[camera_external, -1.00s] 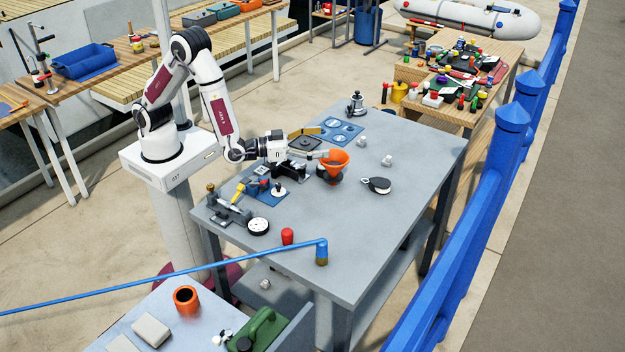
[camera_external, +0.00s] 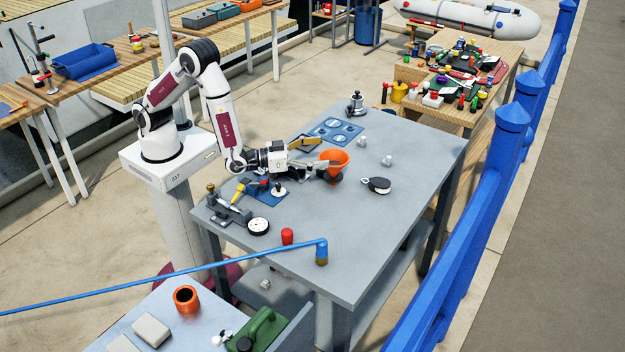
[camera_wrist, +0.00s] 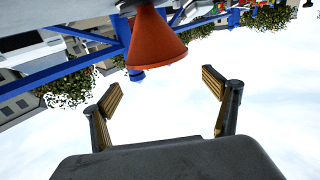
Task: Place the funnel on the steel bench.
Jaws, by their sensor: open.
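The orange funnel (camera_external: 334,158) stands wide end up over the steel bench (camera_external: 385,220). Something dark shows just below its cone; I cannot tell whether this is a stand or part of my gripper. My gripper (camera_external: 316,165) is low over the bench, pointing right, with its fingertips close to the funnel's left side. In the wrist view, which is upside down, the funnel (camera_wrist: 157,42) lies beyond the open fingers (camera_wrist: 163,90), and nothing is between them. The funnel's narrow end is by the grey underside of the picture's top edge.
A blue mat with discs (camera_external: 337,130) and a metal winch-like piece (camera_external: 356,105) lie behind. The bench's right front is clear.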

